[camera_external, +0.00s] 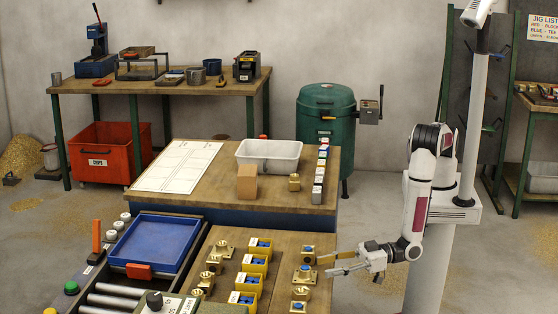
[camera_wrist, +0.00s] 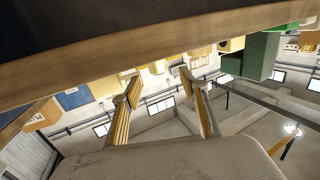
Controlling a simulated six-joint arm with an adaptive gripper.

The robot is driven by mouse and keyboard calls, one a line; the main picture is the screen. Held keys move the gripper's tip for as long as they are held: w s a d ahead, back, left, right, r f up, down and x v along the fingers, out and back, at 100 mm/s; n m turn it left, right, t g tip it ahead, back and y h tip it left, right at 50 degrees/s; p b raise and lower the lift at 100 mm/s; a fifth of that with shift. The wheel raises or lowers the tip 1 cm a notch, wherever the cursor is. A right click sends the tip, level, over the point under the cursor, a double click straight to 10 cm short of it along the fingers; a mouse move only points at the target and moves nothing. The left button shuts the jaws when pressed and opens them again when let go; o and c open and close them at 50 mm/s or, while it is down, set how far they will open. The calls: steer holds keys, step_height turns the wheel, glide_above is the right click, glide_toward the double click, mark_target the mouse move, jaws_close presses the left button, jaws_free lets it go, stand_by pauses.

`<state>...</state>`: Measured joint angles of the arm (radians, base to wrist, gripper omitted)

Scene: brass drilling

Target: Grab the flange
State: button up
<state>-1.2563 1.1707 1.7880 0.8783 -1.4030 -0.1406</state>
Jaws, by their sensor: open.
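Several brass fittings lie on the near wooden bench. One with a flat square base and a blue centre (camera_external: 305,274) sits near the bench's right edge and looks like a flange. A similar square-based brass piece (camera_external: 222,249) sits further left. My gripper (camera_external: 323,266) is open and empty at the bench's right edge, just right of the blue-centred piece. Its fingers point left; contact cannot be told. In the wrist view my open gripper (camera_wrist: 158,86) has its two fingers apart with nothing clearly between them.
Yellow bins with blue parts (camera_external: 253,264) stand left of the blue-centred piece. A brass block (camera_external: 308,255) is close behind it and another brass fitting (camera_external: 299,293) in front. A wooden edge (camera_wrist: 130,52) crosses the wrist view close to the fingers. A blue tray (camera_external: 155,244) lies further left.

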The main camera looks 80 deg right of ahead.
mark_target(305, 268)
steer(key=shift+x, duration=1.15)
steer(key=shift+w, duration=0.2)
steer(key=shift+r+x, duration=0.15)
steer(key=shift+x, duration=0.6)
steer(key=shift+r+x, duration=0.15)
steer(key=shift+x, duration=1.6)
steer(key=shift+d, duration=0.2)
steer(key=shift+r, duration=0.1)
jaws_close()
